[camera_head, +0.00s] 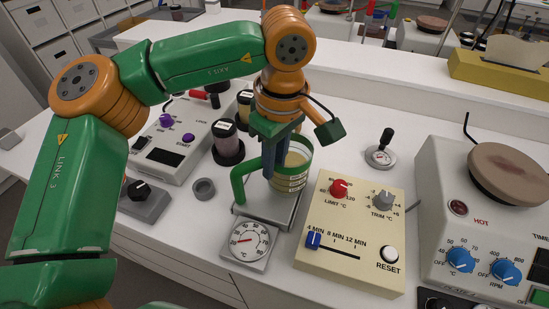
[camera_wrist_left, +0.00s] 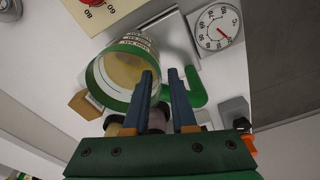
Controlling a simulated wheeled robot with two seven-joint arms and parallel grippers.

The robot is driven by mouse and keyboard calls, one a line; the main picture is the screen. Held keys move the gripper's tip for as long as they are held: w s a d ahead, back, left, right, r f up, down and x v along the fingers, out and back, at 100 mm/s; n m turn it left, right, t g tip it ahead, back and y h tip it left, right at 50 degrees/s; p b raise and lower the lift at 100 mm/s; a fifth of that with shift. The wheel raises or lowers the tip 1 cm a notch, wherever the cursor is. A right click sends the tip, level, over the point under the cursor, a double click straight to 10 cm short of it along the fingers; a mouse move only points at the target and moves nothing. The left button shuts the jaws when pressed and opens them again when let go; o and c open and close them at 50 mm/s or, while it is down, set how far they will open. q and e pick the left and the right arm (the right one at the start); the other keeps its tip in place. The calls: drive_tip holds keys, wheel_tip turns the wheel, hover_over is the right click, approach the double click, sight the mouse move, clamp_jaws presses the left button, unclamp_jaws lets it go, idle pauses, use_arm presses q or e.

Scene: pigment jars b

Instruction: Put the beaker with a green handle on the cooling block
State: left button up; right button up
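The beaker with a green handle (camera_head: 291,178) is upright and holds something yellowish. It appears to stand on the metal plate of the cooling block (camera_head: 267,211), behind the dial gauge (camera_head: 247,241). The green handle (camera_head: 238,184) points left. My left gripper (camera_head: 270,170) reaches down from above at the handle side of the beaker. In the left wrist view, the blue fingers of the gripper (camera_wrist_left: 166,85) are apart with a visible gap, between the handle (camera_wrist_left: 196,88) and the beaker's body (camera_wrist_left: 120,72). Finger contact with the beaker is unclear. My right gripper is not in view.
A cream control box (camera_head: 350,235) with a red knob stands right of the block. Dark-lidded jars (camera_head: 228,140) and a white device (camera_head: 180,140) stand behind left. A small grey ring (camera_head: 204,188) is left. A hotplate (camera_head: 480,215) is far right.

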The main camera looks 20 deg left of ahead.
use_arm(q)
drive_tip(key=shift+o, duration=0.3)
drive_tip(key=shift+r, duration=0.15)
wheel_tip(320, 180, up, 12)
drive_tip(key=p, duration=0.3)
drive_tip(key=shift+s+d, duration=0.25)
drive_tip(key=shift+d, duration=0.2)
